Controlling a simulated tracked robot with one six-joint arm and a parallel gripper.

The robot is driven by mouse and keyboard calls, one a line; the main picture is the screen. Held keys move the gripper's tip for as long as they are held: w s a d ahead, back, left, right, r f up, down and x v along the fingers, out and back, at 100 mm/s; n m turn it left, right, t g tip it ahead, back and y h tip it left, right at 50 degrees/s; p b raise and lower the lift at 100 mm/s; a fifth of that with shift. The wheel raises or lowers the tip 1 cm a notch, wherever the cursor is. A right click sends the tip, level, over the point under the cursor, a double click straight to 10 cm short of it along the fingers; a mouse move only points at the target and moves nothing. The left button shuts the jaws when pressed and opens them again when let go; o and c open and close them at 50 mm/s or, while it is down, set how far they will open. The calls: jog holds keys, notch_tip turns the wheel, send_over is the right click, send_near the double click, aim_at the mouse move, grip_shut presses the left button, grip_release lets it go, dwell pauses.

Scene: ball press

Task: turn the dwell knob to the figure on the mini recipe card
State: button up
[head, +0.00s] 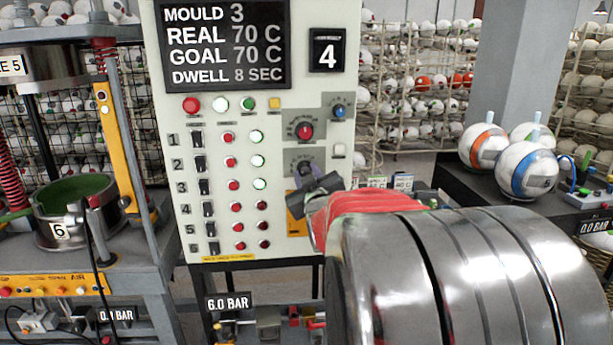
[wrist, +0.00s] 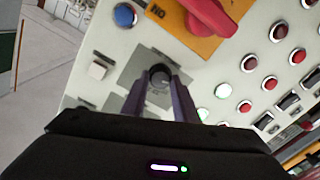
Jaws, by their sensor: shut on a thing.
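The dwell knob appears to be the dark round knob (head: 305,168) on the lower grey plate of the control panel (head: 215,140); its label is too small to read. In the wrist view this knob (wrist: 160,76) sits between the fingertips of my gripper (wrist: 160,88), which is shut on it. In the head view my gripper (head: 310,182) reaches the knob from below right and covers part of it. The display (head: 226,45) reads mould 3, real 70 C, goal 70 C, dwell 8 sec. A black card (head: 328,50) beside it shows 4; its small heading is unreadable.
A red-pointer knob (head: 305,131) and a small blue knob (head: 338,112) lie above. A white button (wrist: 97,67) and a red handle on an orange plate (wrist: 175,12) are close to my fingers. Lamps and switches fill the panel's left. A press (head: 75,215) stands at left.

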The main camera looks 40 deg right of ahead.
jog(key=shift+a, duration=0.15)
jog(key=o, duration=1.1)
jog(key=shift+c, duration=0.2)
